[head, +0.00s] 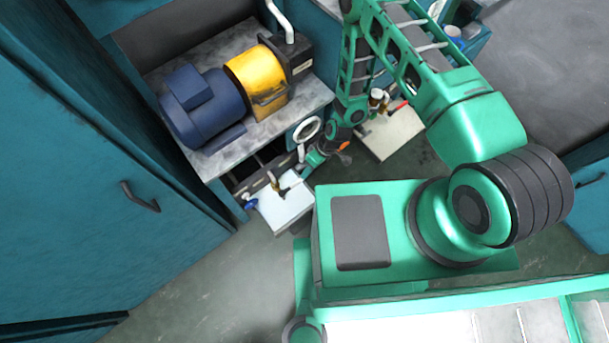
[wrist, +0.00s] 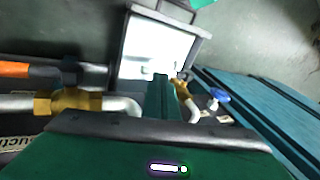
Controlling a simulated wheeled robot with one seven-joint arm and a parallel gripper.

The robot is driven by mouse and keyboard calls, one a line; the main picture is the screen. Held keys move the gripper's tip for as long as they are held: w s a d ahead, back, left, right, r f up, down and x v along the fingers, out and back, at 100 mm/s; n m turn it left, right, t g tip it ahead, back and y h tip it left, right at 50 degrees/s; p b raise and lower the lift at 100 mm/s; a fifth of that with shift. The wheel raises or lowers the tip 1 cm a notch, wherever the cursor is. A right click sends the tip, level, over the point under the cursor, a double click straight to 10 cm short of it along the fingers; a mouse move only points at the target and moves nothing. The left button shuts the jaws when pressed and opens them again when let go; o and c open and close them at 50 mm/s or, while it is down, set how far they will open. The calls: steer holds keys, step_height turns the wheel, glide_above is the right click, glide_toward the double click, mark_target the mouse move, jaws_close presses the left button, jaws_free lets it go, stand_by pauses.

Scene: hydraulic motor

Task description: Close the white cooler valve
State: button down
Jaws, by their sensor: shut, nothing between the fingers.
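My gripper (head: 304,167) is low in front of the bench in the head view, its fingers together and empty. In the wrist view its green fingers (wrist: 160,96) point toward a white box-like surface (wrist: 158,48), which also shows in the head view (head: 288,208). A brass valve (wrist: 72,101) with an orange handle (wrist: 14,69) is left of the fingers. A smaller brass fitting (wrist: 181,88) and a blue handle (wrist: 218,96) are to their right. I cannot see a white valve handle clearly, nor tell whether the fingers touch anything.
The blue motor (head: 203,103) and yellow housing (head: 257,76) stand on the grey bench (head: 210,157). A white ring (head: 306,130) hangs at its front. A cream box (head: 393,134) with a red handle (head: 398,105) is beyond my arm. A teal cabinet (head: 85,185) is left; floor (head: 215,285) is clear.

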steer(key=w+d+r, duration=0.3)
steer(key=w+d, duration=0.1)
steer(key=d, duration=0.3)
steer(key=shift+w+d, duration=0.2)
steer(key=shift+d, duration=0.1)
steer(key=shift+a+f, duration=0.1)
glide_toward(300, 181)
step_height(300, 181, down, 2)
steer(key=s+a, duration=0.1)
steer(key=shift+w+x, duration=0.15)
steer(key=shift+x, duration=0.65)
steer(key=shift+w+x, duration=0.15)
steer(key=shift+x, duration=0.7)
steer(key=shift+d, duration=0.15)
